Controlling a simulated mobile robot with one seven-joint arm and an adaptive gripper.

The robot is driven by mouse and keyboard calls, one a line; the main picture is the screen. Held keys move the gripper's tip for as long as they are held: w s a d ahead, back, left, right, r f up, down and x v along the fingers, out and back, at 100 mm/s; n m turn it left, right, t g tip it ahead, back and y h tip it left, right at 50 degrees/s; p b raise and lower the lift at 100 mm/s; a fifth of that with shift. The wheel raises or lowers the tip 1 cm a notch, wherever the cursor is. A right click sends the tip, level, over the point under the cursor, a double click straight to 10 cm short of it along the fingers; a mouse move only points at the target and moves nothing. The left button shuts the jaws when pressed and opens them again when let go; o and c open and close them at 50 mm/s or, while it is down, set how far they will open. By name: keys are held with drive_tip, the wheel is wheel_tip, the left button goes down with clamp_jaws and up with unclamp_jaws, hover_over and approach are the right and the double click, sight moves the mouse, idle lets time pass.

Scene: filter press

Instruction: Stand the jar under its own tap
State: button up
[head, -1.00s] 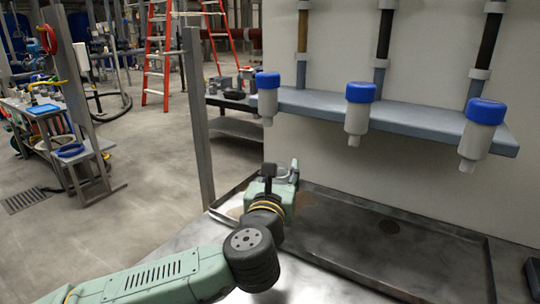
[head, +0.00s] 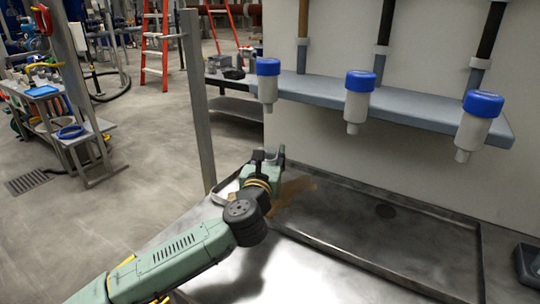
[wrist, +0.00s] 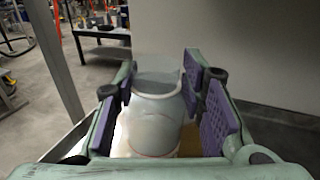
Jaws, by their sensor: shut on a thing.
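My gripper (wrist: 160,110) is shut on a pale, whitish jar (wrist: 155,110) with a clear upper part, which stands upright between the purple pads in the wrist view. In the head view my gripper (head: 268,158) is over the left end of the tray, and the jar is mostly hidden by it. Three white taps with blue caps hang along a grey ledge: a left tap (head: 267,88), a middle tap (head: 357,105) and a right tap (head: 474,132). The gripper is below the left tap in the picture. I cannot tell whether the jar touches the tray.
A dark metal tray (head: 405,262) with a low rim lies below the taps; its middle and right are empty. A brown stain (head: 298,188) marks its left part. A grey post (head: 197,100) stands at the left. A dark object (head: 528,265) sits at the right edge.

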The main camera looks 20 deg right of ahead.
drive_tip(key=shift+f, duration=0.2)
drive_tip(key=o, duration=1.1)
drive_tip(key=shift+o, duration=0.2)
drive_tip(key=shift+r, duration=0.15)
drive_tip(key=shift+s+a, duration=0.1)
drive_tip(key=b+v, duration=1.1)
drive_tip(key=b, duration=0.3)
drive_tip(key=shift+s+a, duration=0.15)
drive_tip(key=shift+s, duration=0.15)
